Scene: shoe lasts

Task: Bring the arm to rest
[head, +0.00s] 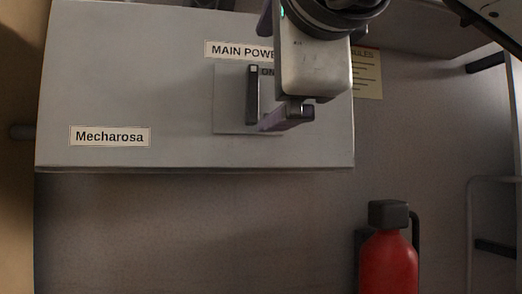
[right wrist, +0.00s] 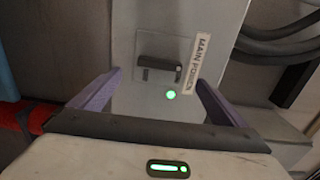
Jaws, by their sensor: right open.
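My right gripper (head: 277,70) is in front of the grey power box (head: 120,80) in the head view, its purple fingers apart. In the right wrist view the open fingers (right wrist: 159,80) frame the switch plate, with nothing between them. The dark switch lever (head: 253,95) stands upright beside a partly covered "ON" label; it also shows in the right wrist view (right wrist: 158,68). The gripper seems apart from the lever, but the gap is hard to judge. A green light spot (right wrist: 171,95) shows near the lever. My left gripper is not in view.
The box carries a "Mecharosa" label (head: 109,136) and a "MAIN POWER" label (head: 228,49), partly covered by my arm. A red extinguisher-like bottle (head: 389,262) is below right. Dark cables (right wrist: 285,45) run at the right in the wrist view. The wall below the box is bare.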

